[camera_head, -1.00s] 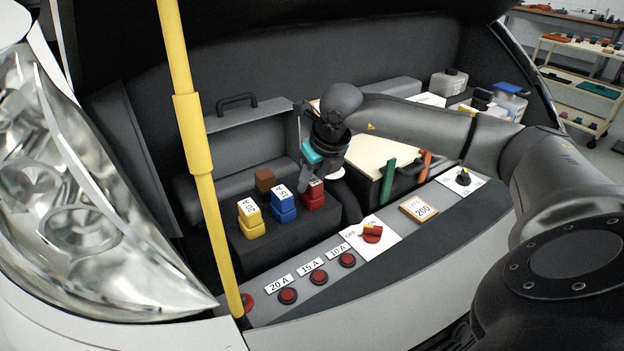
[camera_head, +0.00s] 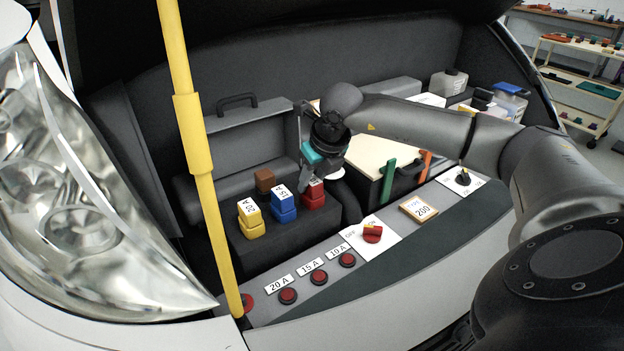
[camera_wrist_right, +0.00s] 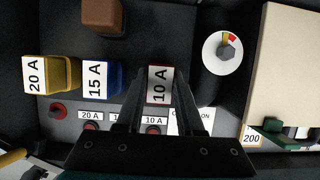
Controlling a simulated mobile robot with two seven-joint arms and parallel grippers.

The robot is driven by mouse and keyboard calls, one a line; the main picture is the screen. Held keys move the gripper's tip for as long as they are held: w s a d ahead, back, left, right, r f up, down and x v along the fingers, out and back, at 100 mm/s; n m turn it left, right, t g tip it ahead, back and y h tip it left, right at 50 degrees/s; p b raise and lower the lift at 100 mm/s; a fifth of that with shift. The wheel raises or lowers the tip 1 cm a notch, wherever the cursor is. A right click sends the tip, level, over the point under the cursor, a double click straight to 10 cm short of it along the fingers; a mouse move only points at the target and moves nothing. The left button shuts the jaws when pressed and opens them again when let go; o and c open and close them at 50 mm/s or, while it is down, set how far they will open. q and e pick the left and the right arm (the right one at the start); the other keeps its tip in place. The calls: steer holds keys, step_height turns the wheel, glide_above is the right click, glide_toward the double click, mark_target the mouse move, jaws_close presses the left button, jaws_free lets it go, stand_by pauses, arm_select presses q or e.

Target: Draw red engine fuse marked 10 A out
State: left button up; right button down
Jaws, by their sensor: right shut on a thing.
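The red fuse (camera_head: 314,199) marked 10 A sits at the right end of a row on the dark fuse block (camera_head: 265,248). My right gripper (camera_head: 309,182) comes down on it from above. In the right wrist view its two fingers stand on either side of the white 10 A label (camera_wrist_right: 159,86), shut on the fuse. The fuse's lower body shows at block level in the head view; whether it is still fully seated I cannot tell. My left gripper is not in view.
The blue 15 A fuse (camera_head: 283,205) and yellow 20 A fuse (camera_head: 250,218) stand to the left, with a brown block (camera_head: 265,180) behind. In front are red buttons (camera_head: 319,277) and a red switch (camera_head: 373,233). A yellow pole (camera_head: 196,135) rises at left.

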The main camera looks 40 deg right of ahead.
mark_target(312, 179)
steer(key=shift+r+p, duration=0.35)
steer(key=shift+r, duration=0.3)
stand_by(0.5)
steer(key=c, duration=1.2)
jaws_free()
jaws_close()
steer(key=shift+r, duration=0.1)
steer(key=shift+r+p, duration=1.4)
steer(key=shift+r, duration=0.6)
